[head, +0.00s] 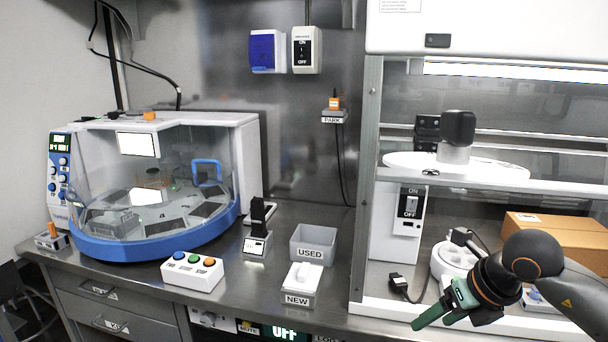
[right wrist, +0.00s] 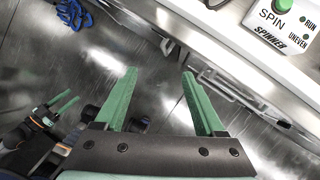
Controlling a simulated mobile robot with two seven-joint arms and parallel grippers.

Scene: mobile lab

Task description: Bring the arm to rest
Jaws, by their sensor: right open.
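My right gripper (head: 436,312) is at the lower right of the head view, in front of the hood's front edge, its green fingers pointing down and left. In the right wrist view its two fingers (right wrist: 160,74) are apart with nothing between them, above the grey floor. Another green-fingered gripper, my left one (right wrist: 68,106), shows small at the left edge of the right wrist view, its fingers apart and empty. It does not show in the head view.
A domed machine (head: 155,190) stands on the left of the bench. A three-button box (head: 192,272), a USED bin (head: 312,244) and a NEW box (head: 300,284) stand near the middle. The hood holds a cardboard box (head: 560,238). In the wrist view, a SPIN button box (right wrist: 284,28) is upper right.

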